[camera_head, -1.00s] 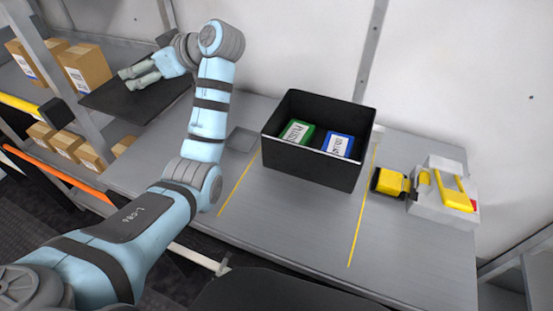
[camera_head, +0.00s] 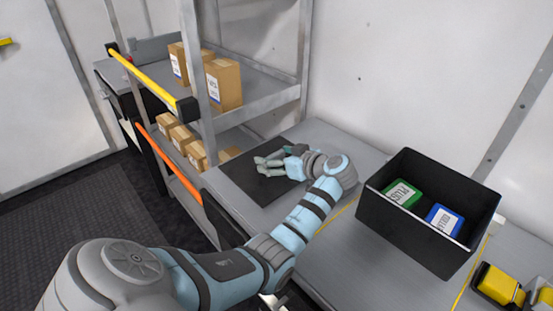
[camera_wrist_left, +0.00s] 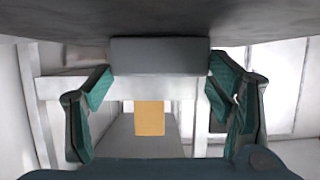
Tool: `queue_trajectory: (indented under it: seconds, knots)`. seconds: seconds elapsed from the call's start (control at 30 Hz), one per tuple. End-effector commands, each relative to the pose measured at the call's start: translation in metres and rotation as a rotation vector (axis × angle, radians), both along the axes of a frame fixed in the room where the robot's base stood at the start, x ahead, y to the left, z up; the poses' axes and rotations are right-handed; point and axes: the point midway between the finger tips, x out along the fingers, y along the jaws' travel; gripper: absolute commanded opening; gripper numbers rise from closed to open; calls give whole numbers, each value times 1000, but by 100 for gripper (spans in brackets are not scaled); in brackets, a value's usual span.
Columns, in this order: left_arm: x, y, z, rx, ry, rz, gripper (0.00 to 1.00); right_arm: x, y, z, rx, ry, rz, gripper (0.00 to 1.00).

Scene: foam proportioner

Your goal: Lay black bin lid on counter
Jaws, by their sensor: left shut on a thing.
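The black bin lid (camera_head: 264,192) is a flat dark panel over the left end of the grey counter (camera_head: 329,137). It looks level; I cannot tell whether it touches the counter. My left gripper (camera_head: 260,163) is at the lid, shut on it. In the left wrist view, a grey block (camera_wrist_left: 160,56) shows between the spread fingers, under a dark surface along the top edge. The open black bin (camera_head: 410,232) stands on the counter to the right, holding a green box (camera_head: 402,194) and a blue box (camera_head: 443,219).
A metal shelf rack (camera_head: 270,102) with several cardboard boxes (camera_head: 224,84) stands behind and left of the lid. Yellow lines mark the counter around the bin. A yellow and black device (camera_head: 499,284) sits at the right.

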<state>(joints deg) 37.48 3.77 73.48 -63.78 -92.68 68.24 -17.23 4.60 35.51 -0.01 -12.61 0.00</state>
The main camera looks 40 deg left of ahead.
Motion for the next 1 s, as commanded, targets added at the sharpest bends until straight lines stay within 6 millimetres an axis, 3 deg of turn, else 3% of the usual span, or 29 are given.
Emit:
queue_trajectory:
  seconds: [0.17, 0.2, 0.3, 0.7, 0.83, 1.0]
  knots:
    - [0, 0, -1, 0, -1, 0, 43, 0, 0, 0, 0, 0, 0, 0]
    - [0, 0, -1, -1, -1, 0, 79, 0, 0, 0, 0, 0, 0, 0]
    - [0, 0, -1, 0, -1, 0, 95, 0, 0, 0, 0, -1, 0, 0]
    - [0, -6, 2, 0, -2, -1, 95, 1, 0, 1, 0, -1, 0, 0]
    - [-1, -29, 11, -3, -4, -3, 95, 1, 0, 3, 0, -1, 0, 0]
    - [-5, -74, 30, -4, -3, -3, 95, 1, 1, 4, 1, -1, 0, 0]
